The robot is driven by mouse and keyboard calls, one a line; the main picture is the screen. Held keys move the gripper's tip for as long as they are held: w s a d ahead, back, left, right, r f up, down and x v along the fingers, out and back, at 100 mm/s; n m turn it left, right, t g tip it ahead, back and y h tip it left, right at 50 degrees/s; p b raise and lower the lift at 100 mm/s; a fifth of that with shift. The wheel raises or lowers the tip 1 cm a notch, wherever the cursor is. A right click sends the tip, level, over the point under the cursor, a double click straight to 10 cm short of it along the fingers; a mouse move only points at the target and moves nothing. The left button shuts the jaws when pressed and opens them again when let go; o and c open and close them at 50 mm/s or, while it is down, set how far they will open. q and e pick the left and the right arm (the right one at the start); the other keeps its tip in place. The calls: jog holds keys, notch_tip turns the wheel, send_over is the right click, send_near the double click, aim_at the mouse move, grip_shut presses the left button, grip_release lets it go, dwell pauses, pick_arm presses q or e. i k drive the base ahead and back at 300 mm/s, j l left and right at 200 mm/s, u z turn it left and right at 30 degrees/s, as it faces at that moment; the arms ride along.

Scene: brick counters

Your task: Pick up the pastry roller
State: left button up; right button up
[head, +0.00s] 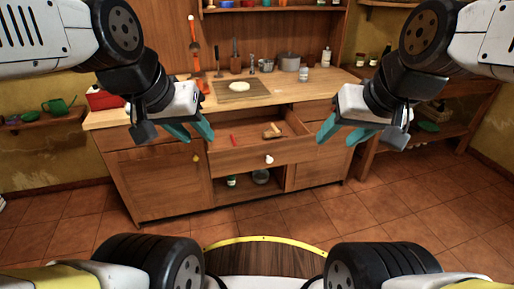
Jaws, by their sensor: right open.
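A small pale wooden object (272,131), which looks like the pastry roller, lies inside the open drawer (240,158) toward its right side. It is small in view, so its exact shape is hard to tell. My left gripper (198,137) hangs left of the drawer with a gap between its teal fingers; it is open and empty. My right gripper (335,141) is right of the drawer, with its teal fingers apart and empty. Both grippers are apart from the roller.
A thin red item (234,140) also lies in the drawer. A side shelf unit (450,128) stands at right. Tiled floor (300,219) before the drawer is clear.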

aim_at(275, 128)
jog(key=i+j, duration=0.2)
jog(key=i, duration=0.3)
jog(key=i+j+z, duration=0.1)
jog(key=i, duration=0.35)
jog(key=i+j, duration=0.3)
jog(key=i, duration=0.15)
